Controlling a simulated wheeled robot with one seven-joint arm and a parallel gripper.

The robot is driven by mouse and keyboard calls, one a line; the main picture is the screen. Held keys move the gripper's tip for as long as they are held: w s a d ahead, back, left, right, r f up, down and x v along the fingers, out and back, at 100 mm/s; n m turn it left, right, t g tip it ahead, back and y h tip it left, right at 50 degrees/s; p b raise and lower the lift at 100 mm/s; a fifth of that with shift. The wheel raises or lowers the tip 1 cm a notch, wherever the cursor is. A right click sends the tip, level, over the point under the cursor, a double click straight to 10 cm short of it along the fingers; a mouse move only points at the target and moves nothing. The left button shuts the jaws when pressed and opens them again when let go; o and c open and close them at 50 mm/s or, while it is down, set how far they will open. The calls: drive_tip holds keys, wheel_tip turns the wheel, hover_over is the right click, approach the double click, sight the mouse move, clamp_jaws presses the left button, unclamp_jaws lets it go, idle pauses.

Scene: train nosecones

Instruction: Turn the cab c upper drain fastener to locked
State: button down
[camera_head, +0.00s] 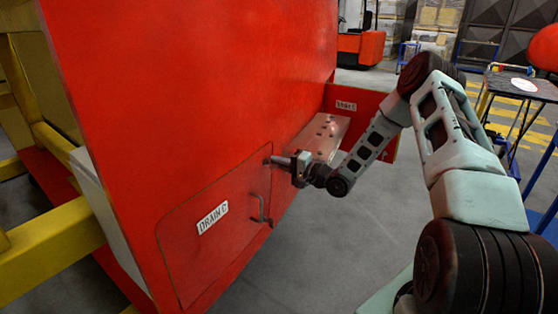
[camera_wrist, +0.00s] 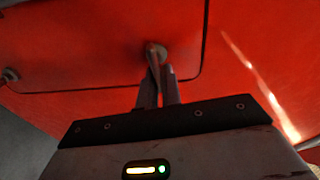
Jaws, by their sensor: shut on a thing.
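The red drain panel (camera_head: 205,235) is closed in the cab's red side and carries a "DRAIN C" label (camera_head: 212,217). The upper drain fastener (camera_wrist: 156,52) sits at the panel's edge in the wrist view. My gripper (camera_head: 276,160) reaches the panel's upper right corner, and its two fingers (camera_wrist: 160,86) are shut on the fastener. The fingers hide part of the fastener, so I cannot tell its exact angle. A second fastener (camera_wrist: 11,75) shows at the left in the wrist view. A dark handle (camera_head: 261,211) is on the panel below my gripper.
An open red flap with a label (camera_head: 346,105) and a metal plate (camera_head: 322,135) stand just beyond my gripper. A yellow frame (camera_head: 50,243) is at the left. Grey floor between is clear.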

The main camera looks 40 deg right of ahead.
drive_tip(key=shift+f+m, duration=0.15)
drive_tip(key=shift+m, duration=0.45)
drive_tip(key=c, duration=1.6)
unclamp_jaws()
drive_tip(key=b+v, duration=0.2)
drive_tip(key=v, duration=1.5)
drive_tip(key=shift+s+d+b, duration=0.1)
drive_tip(key=shift+s+b, duration=0.1)
drive_tip(key=shift+b, duration=0.1)
